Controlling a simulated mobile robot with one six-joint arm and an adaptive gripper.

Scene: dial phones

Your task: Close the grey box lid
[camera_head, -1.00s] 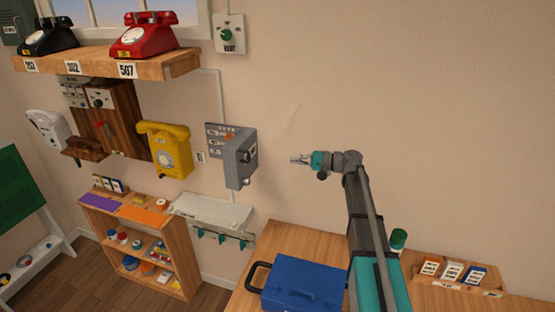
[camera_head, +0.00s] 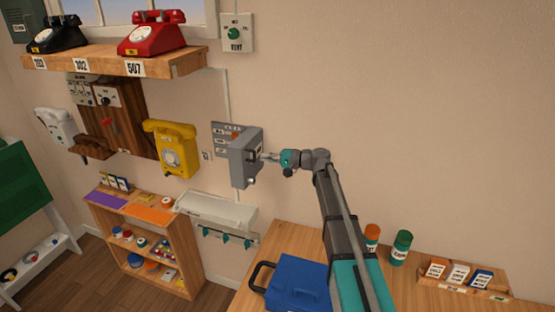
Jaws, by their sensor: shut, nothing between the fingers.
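The grey box (camera_head: 222,139) is on the wall, right of the yellow phone. Its lid (camera_head: 240,160) stands out from the wall on the box's right side, partly open, with labels on the back panel showing to its left. My gripper (camera_head: 267,157) is shut and empty at the right face of the lid. The fingertips are at or very near that face; whether they touch cannot be told.
A yellow phone (camera_head: 173,148) hangs to the left. A white tray shelf (camera_head: 215,211) with hooks is below the box. A wooden table (camera_head: 290,236) holds a blue case (camera_head: 298,284), an orange can (camera_head: 372,236), a green can (camera_head: 400,247) and a card rack (camera_head: 462,279). The wall at right is bare.

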